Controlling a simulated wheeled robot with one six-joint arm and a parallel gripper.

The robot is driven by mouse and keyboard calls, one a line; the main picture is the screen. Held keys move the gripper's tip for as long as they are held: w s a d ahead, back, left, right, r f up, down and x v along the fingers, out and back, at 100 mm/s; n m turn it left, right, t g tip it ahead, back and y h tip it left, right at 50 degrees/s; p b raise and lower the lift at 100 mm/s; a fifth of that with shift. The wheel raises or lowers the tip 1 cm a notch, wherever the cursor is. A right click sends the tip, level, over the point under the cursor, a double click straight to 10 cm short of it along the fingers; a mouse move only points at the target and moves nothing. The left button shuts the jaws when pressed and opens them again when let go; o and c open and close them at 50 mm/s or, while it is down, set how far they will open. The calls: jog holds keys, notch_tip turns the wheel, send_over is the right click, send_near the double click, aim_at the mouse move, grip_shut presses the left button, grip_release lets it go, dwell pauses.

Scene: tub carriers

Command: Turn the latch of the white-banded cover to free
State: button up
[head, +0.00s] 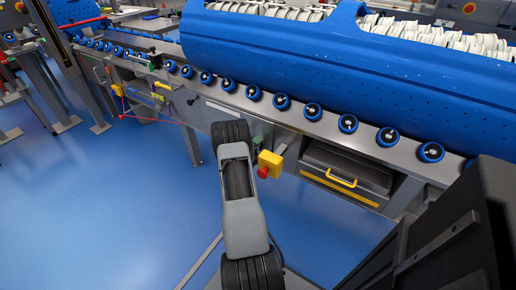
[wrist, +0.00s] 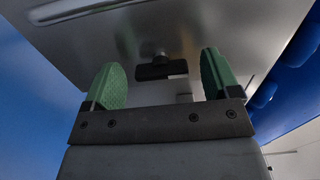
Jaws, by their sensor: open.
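My gripper (wrist: 162,66) is open in the wrist view, with its two green fingers apart. A black latch handle (wrist: 152,72) on a short round stem shows between and beyond the fingers, and neither finger appears to touch it. The latch sits on a grey metal panel (wrist: 95,45). A small pale patch shows just below the handle; I cannot tell if it is the cover's white band. In the head view a white strip (head: 237,112) runs along the bench front above my arm. My arm hides most of the gripper and the latch there.
A big blue tub (head: 330,65) holding white pieces lies above a row of blue rollers (head: 282,101). A yellow box with a red button (head: 268,165) hangs near my arm. A yellow-striped drawer (head: 345,180) is to the right.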

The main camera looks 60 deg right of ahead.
jog(key=a+p, duration=0.2)
jog(key=a, duration=1.1)
jog(key=shift+a, duration=0.4)
